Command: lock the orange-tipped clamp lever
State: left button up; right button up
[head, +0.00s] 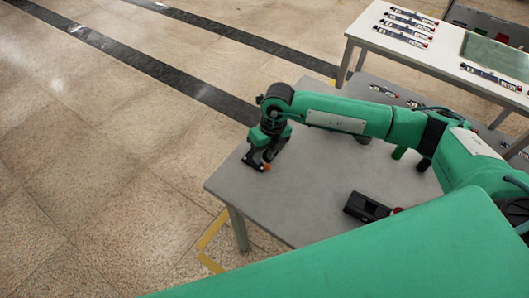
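The orange-tipped clamp lever shows only as a small orange tip (266,167) near the left corner of the grey table (300,207). A small dark base (250,160) lies beside it at the table edge. My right gripper (266,158) points down right over the tip, at or very near it. The gripper and wrist cover most of the clamp, so the lever's angle and any contact are hidden. The fingers are too small and dark to tell open from shut. My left gripper is not in view.
A dark device with a red end (367,207) lies on the same table under my arm. A green cylinder (399,152) stands farther back. A second table (440,54) at the back right holds several dark bars. The table top's left half is mostly clear.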

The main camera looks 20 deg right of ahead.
jog(key=shift+f, duration=0.4)
grip_shut()
jog(key=shift+f+n+b, duration=0.15)
jog(key=shift+n+b, duration=0.15)
jog(key=shift+b, duration=0.25)
jog(key=shift+w+d+n+b, duration=0.15)
jog(key=shift+d+n+b, duration=0.05)
jog(key=shift+n+b, duration=0.6)
jog(key=shift+d+b, duration=0.1)
jog(key=shift+b, duration=0.25)
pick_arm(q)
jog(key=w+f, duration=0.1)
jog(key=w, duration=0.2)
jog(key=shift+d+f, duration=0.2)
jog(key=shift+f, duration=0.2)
pick_arm(e)
jog(key=shift+r+n, duration=0.2)
jog(key=shift+n, duration=0.1)
grip_release()
